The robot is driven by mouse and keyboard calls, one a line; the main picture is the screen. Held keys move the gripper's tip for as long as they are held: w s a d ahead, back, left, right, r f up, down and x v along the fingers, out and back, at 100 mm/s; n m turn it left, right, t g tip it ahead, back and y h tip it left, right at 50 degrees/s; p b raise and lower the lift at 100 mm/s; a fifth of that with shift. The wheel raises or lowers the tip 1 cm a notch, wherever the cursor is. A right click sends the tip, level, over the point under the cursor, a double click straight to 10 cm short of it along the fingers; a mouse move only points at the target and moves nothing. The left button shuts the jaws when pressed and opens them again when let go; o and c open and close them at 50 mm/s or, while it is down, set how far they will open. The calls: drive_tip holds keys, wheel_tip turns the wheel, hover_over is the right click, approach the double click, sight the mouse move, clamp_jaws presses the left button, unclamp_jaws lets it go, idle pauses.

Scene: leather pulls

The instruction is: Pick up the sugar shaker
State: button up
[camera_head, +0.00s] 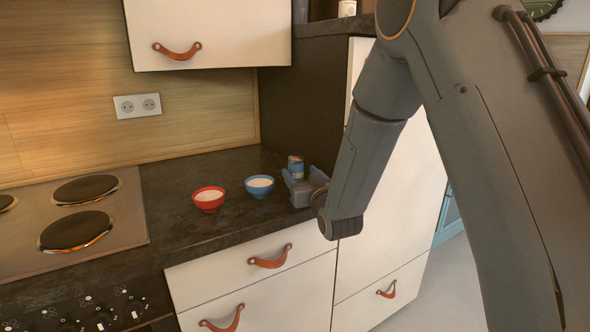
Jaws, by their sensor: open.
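The sugar shaker appears to be the small blue cylinder with a brownish-grey upper part (295,162), upright on the dark countertop near the tall cabinet side. My gripper (302,173) is low over the counter's right end, with its fingers apart and pointing toward the shaker. The fingers and gripper body hide the shaker's lower part. From this view I cannot tell whether the shaker stands between the fingers or just beyond them, or whether they touch it.
A blue bowl (259,187) and a red bowl (208,199), both with white contents, stand left of the gripper. A stovetop (110,225) is further left. The dark countertop (165,185) is clear between stove and bowls. A tall cabinet (395,215) rises at the right.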

sight(298, 171)
drive_tip(key=shift+x, duration=1.9)
drive_tip(key=shift+a, duration=0.15)
drive_tip(key=c, duration=1.2)
drive_tip(key=shift+r, duration=0.15)
